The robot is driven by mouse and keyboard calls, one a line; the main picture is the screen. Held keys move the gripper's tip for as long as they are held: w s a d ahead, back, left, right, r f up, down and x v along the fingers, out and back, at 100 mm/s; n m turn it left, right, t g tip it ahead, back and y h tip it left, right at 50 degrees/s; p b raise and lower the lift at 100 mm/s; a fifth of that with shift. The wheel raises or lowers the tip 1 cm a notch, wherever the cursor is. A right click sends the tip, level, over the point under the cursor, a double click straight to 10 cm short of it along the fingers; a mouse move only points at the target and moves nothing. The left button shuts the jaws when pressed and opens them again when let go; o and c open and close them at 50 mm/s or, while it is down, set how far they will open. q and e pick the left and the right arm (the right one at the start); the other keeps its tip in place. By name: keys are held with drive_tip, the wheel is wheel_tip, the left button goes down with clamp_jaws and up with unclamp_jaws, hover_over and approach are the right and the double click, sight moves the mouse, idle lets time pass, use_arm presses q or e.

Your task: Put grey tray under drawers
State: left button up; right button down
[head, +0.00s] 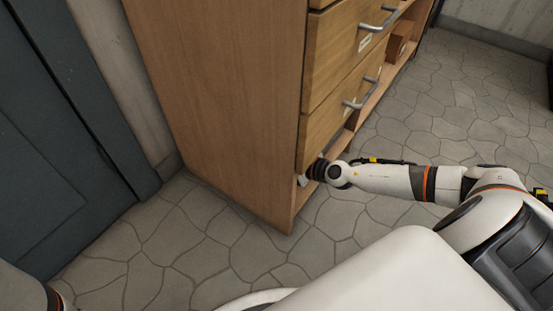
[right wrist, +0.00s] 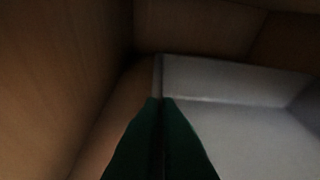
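The grey tray (right wrist: 235,85) lies inside the wooden compartment under the drawers, with its far wall and part of its floor showing in the right wrist view. In the head view it is mostly hidden by the cabinet and my arm. My right gripper (right wrist: 161,100) reaches into this low opening. Its green fingers are close together, lined up with the tray's thin left wall, and look shut on it. The wooden cabinet (head: 215,80) has drawers (head: 340,110) with metal handles, and they look closed. My left gripper is out of view; only a bit of that arm shows at lower left.
The cabinet's side panel stands close to the left of my right gripper. Another open compartment farther along the cabinet holds a brown box (head: 400,45). A dark door (head: 60,140) stands at the left. The stone floor (head: 450,110) in front of the cabinet is clear.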

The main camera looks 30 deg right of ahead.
idle(0.3)
drive_tip(key=shift+f, duration=0.15)
drive_tip(key=c, duration=1.6)
unclamp_jaws()
drive_tip(key=shift+c, duration=0.2)
drive_tip(key=v, duration=1.2)
drive_tip(key=shift+b, duration=0.4)
